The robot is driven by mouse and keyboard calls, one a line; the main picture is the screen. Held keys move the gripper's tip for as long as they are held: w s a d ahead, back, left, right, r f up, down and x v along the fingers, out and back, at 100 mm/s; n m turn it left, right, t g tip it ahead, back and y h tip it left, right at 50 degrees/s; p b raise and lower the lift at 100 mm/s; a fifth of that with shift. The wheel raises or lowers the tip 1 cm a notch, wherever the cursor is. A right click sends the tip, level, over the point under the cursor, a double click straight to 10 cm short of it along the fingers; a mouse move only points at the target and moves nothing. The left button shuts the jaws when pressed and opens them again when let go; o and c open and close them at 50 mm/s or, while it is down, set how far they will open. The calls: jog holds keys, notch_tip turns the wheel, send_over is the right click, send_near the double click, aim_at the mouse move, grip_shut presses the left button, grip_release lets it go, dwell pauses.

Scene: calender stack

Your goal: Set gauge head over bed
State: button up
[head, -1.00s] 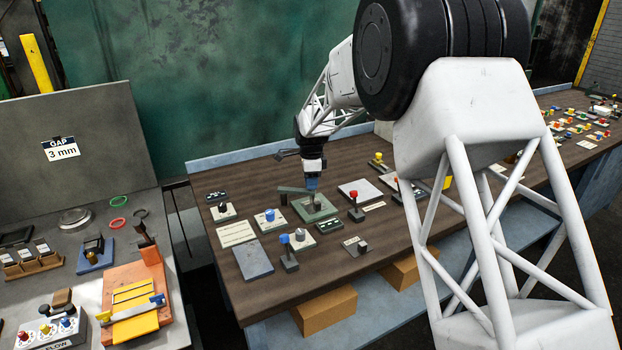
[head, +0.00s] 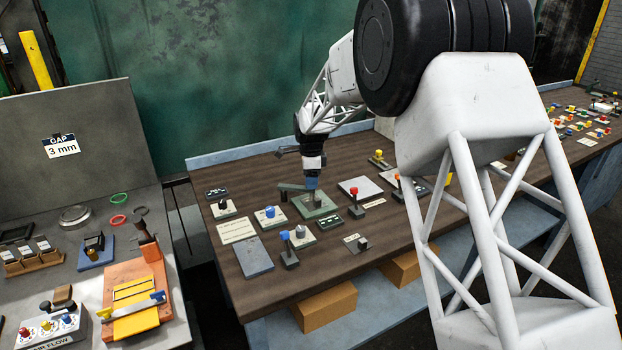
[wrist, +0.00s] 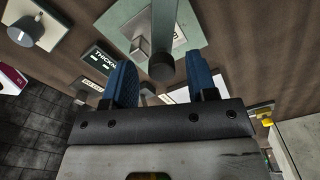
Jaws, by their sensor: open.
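The thickness gauge has a pale green base plate (head: 326,208) on the brown bench. In the wrist view a grey-green arm (wrist: 163,25) runs over this plate and ends in a dark round head (wrist: 162,67). A grey square post (wrist: 141,45) stands beside the arm. My gripper (wrist: 162,84) is open, its two blue fingers apart with the dark head lying between their tips in the picture. I cannot tell whether they touch it. In the head view my gripper (head: 311,194) points down over the plate, hiding part of the gauge.
A red-knobbed lever (head: 354,196) stands close right of the gauge. A blue-knobbed block (head: 269,215) is to its left, and a blue-topped lever (head: 287,250) is in front. A dark display (wrist: 108,63) lies beside the plate. A flat grey slab (head: 253,257) lies at the front left.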

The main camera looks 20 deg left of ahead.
jog(key=shift+r, duration=3.9)
jog(key=shift+s+d+r, duration=0.1)
jog(key=shift+d+r, duration=0.2)
jog(key=shift+d, duration=0.1)
jog(key=s+d+r+n, duration=0.2)
jog(key=s+d+r, duration=0.2)
jog(key=s+d, duration=0.45)
jog(key=s+d+r+n+t, duration=0.15)
jog(key=s+d+r, duration=0.35)
jog(key=d, duration=0.6)
jog(key=s+d+r+n, duration=0.35)
jog(key=s+d, duration=0.25)
jog(key=d, duration=0.3)
jog(key=s+d+f+n, duration=0.1)
jog(key=s+d, duration=0.4)
jog(key=s, duration=0.5)
jog(key=s+d+f+n, duration=0.2)
jog(key=s+d, duration=0.4)
jog(key=s, duration=0.4)
jog(key=s+d+f+n+t, duration=0.1)
jog(key=s+d+n, duration=0.2)
jog(key=s+d, duration=0.3)
jog(key=s, duration=0.4)
jog(key=shift+s+f, duration=0.35)
jog(key=shift+f, duration=0.05)
